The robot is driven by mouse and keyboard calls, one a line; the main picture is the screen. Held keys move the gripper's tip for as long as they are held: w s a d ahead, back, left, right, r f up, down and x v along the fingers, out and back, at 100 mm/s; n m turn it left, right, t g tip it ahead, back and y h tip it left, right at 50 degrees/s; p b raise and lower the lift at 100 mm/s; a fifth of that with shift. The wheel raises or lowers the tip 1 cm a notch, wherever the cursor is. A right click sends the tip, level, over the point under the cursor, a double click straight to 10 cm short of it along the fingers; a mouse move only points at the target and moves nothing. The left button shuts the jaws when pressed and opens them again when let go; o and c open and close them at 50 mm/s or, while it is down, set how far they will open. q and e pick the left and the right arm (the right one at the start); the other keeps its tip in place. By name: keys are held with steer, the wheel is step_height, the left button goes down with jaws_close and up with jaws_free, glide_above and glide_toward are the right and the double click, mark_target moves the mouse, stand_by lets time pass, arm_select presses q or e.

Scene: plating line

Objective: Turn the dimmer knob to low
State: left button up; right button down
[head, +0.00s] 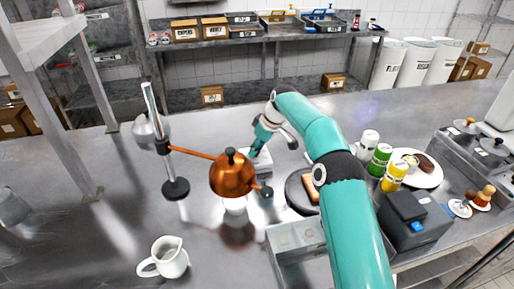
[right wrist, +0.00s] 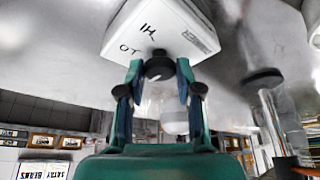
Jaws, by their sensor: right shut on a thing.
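The white dimmer box (head: 262,165) lies on the steel counter behind the copper heat lamp (head: 232,176). In the right wrist view the box (right wrist: 190,25) appears upside down, with HI, LO and DIMMER lettering. Its black round knob (right wrist: 159,67) is between the two fingertips of my right gripper (right wrist: 160,76), which is shut on it. In the head view my right gripper (head: 258,148) reaches down to the box and the knob is hidden. The knob's exact setting cannot be read. My left gripper is not in view.
The lamp hangs from an arm on a stand (head: 176,189) close left of my right gripper. Jars (head: 381,158), a plate (head: 428,178) and a dark box (head: 412,220) crowd the right. The counter's left is mostly clear.

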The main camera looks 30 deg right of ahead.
steer(key=shift+m+b, duration=0.55)
steer(key=shift+m, duration=0.25)
steer(key=shift+a+m+t+h+b, duration=0.15)
steer(key=shift+m+t+h+b, duration=0.25)
steer(key=shift+m+h, duration=0.5)
steer(key=m, duration=0.3)
steer(key=shift+a+m+h, duration=0.1)
steer(key=shift+m+h, duration=0.3)
steer(key=shift+a+m+h, duration=0.1)
steer(key=shift+m+h, duration=0.5)
steer(key=shift+m, duration=0.9)
steer(key=shift+g, duration=0.3)
